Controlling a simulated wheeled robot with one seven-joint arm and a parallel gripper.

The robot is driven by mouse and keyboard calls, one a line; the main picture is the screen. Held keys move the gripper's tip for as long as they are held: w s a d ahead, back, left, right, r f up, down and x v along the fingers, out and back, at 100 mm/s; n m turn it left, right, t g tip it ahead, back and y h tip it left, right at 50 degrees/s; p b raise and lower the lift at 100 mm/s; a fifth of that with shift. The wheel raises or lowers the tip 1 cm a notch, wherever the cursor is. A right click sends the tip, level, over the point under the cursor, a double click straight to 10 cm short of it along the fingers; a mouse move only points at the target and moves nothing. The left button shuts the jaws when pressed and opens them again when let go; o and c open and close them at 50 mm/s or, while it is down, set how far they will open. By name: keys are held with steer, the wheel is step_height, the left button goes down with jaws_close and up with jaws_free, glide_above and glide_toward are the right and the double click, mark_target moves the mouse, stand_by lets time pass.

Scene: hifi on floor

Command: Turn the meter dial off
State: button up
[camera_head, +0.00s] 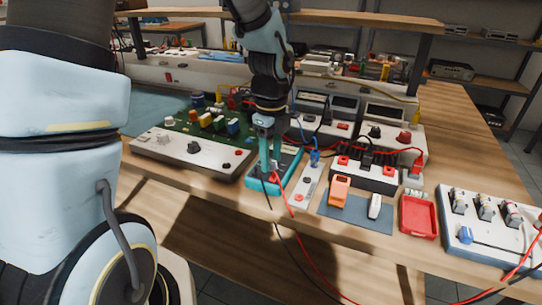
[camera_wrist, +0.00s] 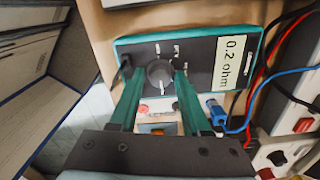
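The teal-edged meter (camera_wrist: 215,45) lies on the bench with its black face toward the wrist camera. Its round grey dial (camera_wrist: 160,74) shows in the wrist view, and its display (camera_wrist: 235,62) reads "0.2 ohm". My gripper (camera_wrist: 152,70) is open, with one green finger on each side of the dial in the picture. I cannot tell whether the fingers touch the dial. In the head view the meter (camera_head: 258,186) sits near the front edge, with my gripper (camera_head: 267,172) pointing down over it and hiding part of it. The dial is hidden there.
A circuit board panel (camera_head: 190,146) stands left of the meter. A narrow socket strip (camera_head: 306,188), an orange handheld item (camera_head: 339,190) and a red tray (camera_head: 418,216) lie to the right. Red and black leads hang over the front edge. A blue plug (camera_wrist: 217,114) is close to my right finger.

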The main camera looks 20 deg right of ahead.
jaws_close()
